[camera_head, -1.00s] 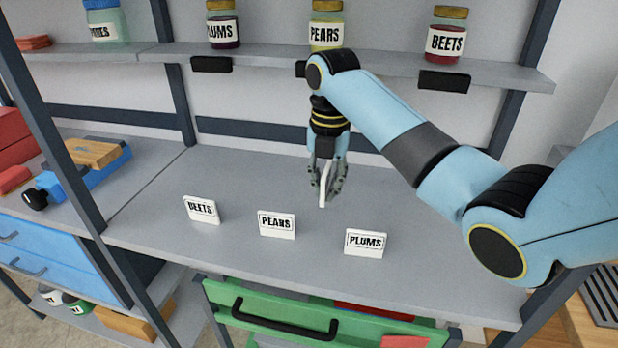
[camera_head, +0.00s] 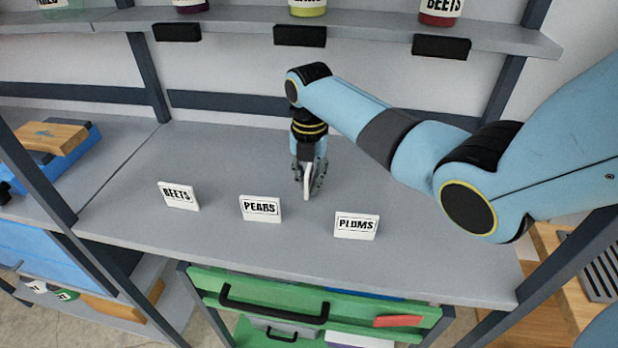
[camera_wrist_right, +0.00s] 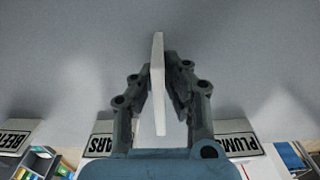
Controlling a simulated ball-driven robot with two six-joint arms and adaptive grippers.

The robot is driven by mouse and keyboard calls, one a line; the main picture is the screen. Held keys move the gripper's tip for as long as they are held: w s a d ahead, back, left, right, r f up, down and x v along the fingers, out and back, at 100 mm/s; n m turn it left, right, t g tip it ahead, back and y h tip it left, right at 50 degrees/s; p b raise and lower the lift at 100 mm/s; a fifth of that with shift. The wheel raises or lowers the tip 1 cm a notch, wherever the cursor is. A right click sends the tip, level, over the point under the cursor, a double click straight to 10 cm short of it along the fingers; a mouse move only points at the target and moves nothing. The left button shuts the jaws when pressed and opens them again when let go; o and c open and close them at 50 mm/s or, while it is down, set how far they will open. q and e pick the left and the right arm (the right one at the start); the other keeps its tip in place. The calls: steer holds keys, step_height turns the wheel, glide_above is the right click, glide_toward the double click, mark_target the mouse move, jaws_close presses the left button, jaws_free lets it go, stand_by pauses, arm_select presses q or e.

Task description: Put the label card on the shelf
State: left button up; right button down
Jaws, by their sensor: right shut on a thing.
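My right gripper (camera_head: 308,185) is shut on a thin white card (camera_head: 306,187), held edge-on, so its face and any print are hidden. The held card also shows between the fingers in the right wrist view (camera_wrist_right: 158,85). The card is low over the grey worktop; I cannot tell whether it touches. Three label cards stand in front of it: BEETS (camera_head: 178,196), PEARS (camera_head: 260,208) and PLUMS (camera_head: 356,226). The upper shelf (camera_head: 370,28) runs across the back with jars on it and black holders (camera_head: 300,36) on its front edge. My left gripper is out of view.
A green drawer (camera_head: 310,312) with a black handle stands partly open below the worktop. A blue tool with a wooden block (camera_head: 52,138) lies at the left. Dark uprights (camera_head: 150,78) frame the shelving.

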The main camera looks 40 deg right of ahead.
mark_target(309, 166)
steer(key=shift+f, duration=0.15)
steer(key=c, duration=1.4)
jaws_free()
step_height(309, 166, up, 12)
steer(key=shift+r, duration=0.15)
steer(key=shift+b, duration=0.3)
